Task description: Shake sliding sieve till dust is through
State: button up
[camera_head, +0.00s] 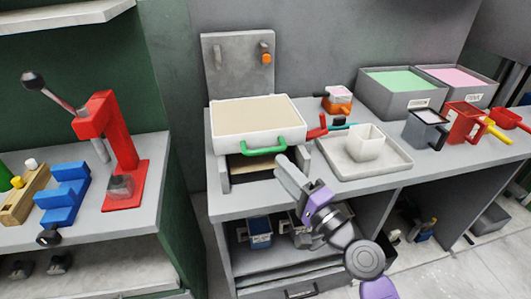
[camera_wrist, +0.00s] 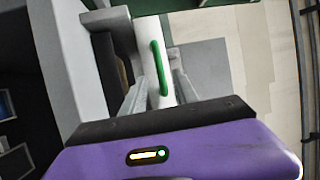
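The sliding sieve (camera_head: 208,121) is a white box frame with a beige surface inside, on a grey stand (camera_head: 305,160) on the bench. Its green handle (camera_head: 264,149) is on the front side, facing me. Below the sieve, the stand has a dark opening with a beige strip low inside. My gripper (camera_head: 288,168) is just in front of and right of the handle. In the wrist view the green handle (camera_wrist: 158,68) shows between my two spread fingers (camera_wrist: 160,88), so my gripper looks open and empty. I cannot tell whether dust lies on the beige surface.
Right of the sieve, a grey tray (camera_head: 395,165) holds a white cup (camera_head: 367,145). Red-handled tools lie close by. Bins with green (camera_head: 401,80) and pink contents stand behind. A red press (camera_head: 122,165) is on the left bench. An upright grey panel (camera_head: 237,65) stands behind the sieve.

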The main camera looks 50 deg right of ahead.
aim_at(266, 151)
jog(key=p+x, duration=0.2)
jog(key=x, duration=0.5)
jog(key=shift+w, duration=0.3)
jog(key=shift+c, duration=0.3)
grip_shut()
dwell(0.9)
